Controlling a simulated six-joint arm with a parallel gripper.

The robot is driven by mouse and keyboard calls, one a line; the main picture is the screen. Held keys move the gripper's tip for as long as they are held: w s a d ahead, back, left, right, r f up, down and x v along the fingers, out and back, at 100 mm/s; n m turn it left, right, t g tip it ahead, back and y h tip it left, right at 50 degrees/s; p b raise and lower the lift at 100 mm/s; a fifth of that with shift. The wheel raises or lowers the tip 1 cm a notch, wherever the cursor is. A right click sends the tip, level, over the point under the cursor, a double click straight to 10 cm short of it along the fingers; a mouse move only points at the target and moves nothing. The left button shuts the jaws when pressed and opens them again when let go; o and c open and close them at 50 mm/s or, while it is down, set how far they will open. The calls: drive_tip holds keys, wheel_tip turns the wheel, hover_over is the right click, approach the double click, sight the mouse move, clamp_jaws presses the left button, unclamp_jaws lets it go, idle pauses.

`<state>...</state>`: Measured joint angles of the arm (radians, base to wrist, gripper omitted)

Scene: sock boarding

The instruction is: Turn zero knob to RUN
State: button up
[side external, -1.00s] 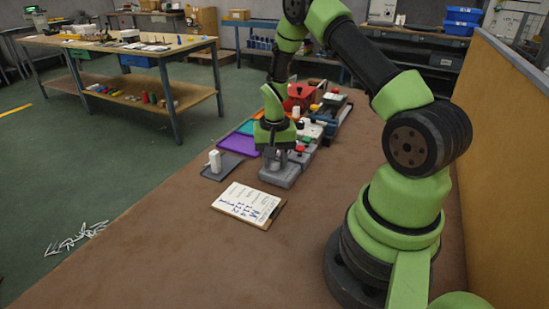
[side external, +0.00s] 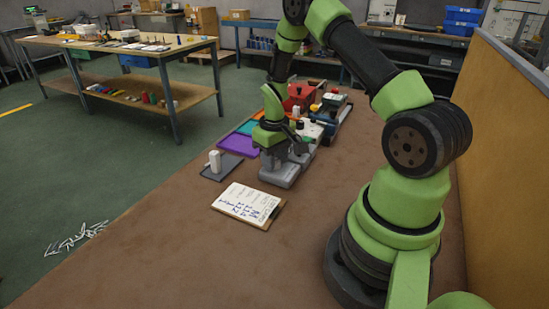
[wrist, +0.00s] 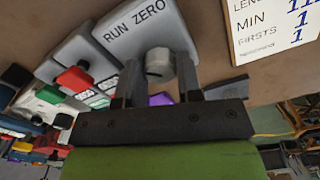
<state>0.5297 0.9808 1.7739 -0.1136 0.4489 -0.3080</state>
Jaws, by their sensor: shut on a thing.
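The zero knob (wrist: 158,64) is a light grey round knob with a dark slot mark. In the side view my gripper (side external: 286,155) points down over the grey box (side external: 279,177), and the knob is hidden there. I cannot tell which word the knob's mark points to.
A box with a red knob (wrist: 74,80) sits beside the grey box. A clipboard (side external: 249,205) lies in front. A grey tray with a white block (side external: 215,161) and a purple tray (side external: 238,145) lie to the left.

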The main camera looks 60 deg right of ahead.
idle(0.4)
drive_tip(key=o, duration=0.9)
drive_tip(key=shift+o, duration=0.2)
wheel_tip(320, 180, up, 10)
